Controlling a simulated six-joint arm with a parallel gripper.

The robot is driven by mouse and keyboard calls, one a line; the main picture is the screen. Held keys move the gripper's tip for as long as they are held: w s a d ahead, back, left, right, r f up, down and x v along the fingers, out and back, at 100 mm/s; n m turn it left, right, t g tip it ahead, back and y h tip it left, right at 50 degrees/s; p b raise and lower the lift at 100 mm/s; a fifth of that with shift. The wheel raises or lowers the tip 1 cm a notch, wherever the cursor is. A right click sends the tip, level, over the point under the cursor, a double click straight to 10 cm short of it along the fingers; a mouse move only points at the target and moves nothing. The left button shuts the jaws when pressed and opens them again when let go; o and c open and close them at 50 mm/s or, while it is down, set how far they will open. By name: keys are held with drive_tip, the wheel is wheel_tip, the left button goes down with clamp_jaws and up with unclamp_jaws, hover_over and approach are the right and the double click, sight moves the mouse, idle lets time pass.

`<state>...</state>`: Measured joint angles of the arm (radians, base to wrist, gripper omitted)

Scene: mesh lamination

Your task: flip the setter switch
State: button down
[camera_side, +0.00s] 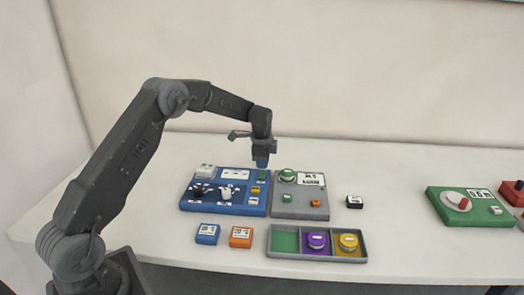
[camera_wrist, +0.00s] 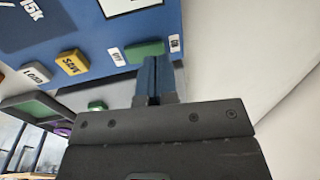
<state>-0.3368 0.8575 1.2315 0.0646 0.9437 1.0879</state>
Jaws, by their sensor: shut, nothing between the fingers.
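The blue panel (camera_side: 225,208) lies on the table and carries a green switch (camera_side: 262,174) at its upper right. In the wrist view the green switch (camera_wrist: 144,51) sits between small labels, one reading OFF, near the edge of the blue panel (camera_wrist: 90,35). I take it as the setter switch; which way it is set I cannot tell. My gripper (camera_side: 262,161) points down over the panel's upper right corner. In the wrist view its blue fingertips (camera_wrist: 155,62) are together and empty, right by the switch; whether they touch it I cannot tell.
A grey panel (camera_side: 290,207) with a green knob stands right beside the blue one. In front are a grey tray (camera_side: 317,257) with purple and yellow round pieces, a blue block (camera_side: 207,234) and an orange block (camera_side: 241,237). A green box (camera_side: 468,207) is far right.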

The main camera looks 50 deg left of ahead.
sight(262, 170)
drive_tip(key=shift+a+f, duration=0.1)
drive_tip(key=shift+f, duration=0.7)
drive_tip(key=shift+w+f, duration=0.1)
drive_tip(key=shift+f, duration=0.15)
drive_tip(key=shift+s+d+r, duration=0.35)
drive_tip(key=shift+s+d, duration=0.15)
drive_tip(key=shift+s, duration=0.05)
wheel_tip(262, 170, up, 14)
drive_tip(key=w+a, duration=0.1)
drive_tip(key=shift+w, duration=0.15)
drive_tip(key=shift+a, duration=0.1)
idle(0.4)
